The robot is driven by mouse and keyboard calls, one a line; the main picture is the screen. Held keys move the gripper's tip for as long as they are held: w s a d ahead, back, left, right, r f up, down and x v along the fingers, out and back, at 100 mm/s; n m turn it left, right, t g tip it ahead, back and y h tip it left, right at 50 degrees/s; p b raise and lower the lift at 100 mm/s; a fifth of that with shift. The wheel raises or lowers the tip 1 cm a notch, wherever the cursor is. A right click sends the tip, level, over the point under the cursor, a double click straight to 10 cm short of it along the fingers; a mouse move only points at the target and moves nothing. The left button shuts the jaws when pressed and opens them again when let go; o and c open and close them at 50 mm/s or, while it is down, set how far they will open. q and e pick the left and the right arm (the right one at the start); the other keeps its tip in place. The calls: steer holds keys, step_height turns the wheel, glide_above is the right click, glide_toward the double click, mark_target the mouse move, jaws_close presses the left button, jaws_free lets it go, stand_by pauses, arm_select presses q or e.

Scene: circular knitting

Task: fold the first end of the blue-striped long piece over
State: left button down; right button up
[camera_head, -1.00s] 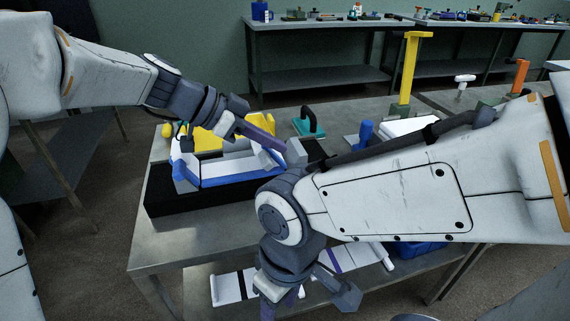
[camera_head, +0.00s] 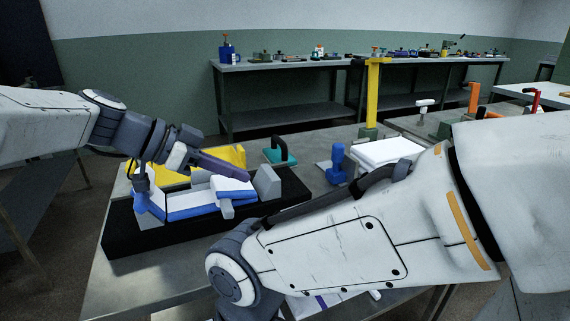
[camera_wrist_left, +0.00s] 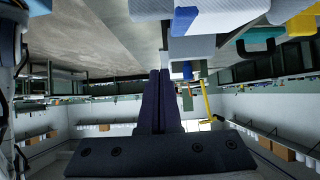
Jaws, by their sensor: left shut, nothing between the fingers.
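The white long piece with blue stripes (camera_head: 188,208) lies on a black block (camera_head: 125,238). Its left end bends up at a blue-and-white part (camera_head: 147,198). At its right end a short white part with a blue edge (camera_head: 232,187) lies across the top, like a flap. My left gripper (camera_head: 248,178) is shut and empty, its dark fingers just above that right end; I cannot tell if they touch. The left wrist view shows the closed fingers (camera_wrist_left: 160,72) close to a white part (camera_wrist_left: 232,15). My right gripper is out of view.
A grey block (camera_head: 267,182) stands right of the piece. A yellow tray (camera_head: 232,155) is behind it, with a teal-based handle (camera_head: 281,152), a blue stamp-like tool (camera_head: 337,160) and a yellow post (camera_head: 373,95) farther back. My right arm covers the front right.

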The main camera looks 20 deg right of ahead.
arm_select(q)
step_height(320, 180, up, 5)
steer(key=p, duration=0.3)
steer(key=a+f+b, duration=0.1)
steer(key=a+f, duration=0.3)
steer(key=a, duration=0.5)
steer(key=shift+a+b, duration=0.2)
steer(key=shift+b, duration=0.2)
steer(key=shift+f, duration=0.1)
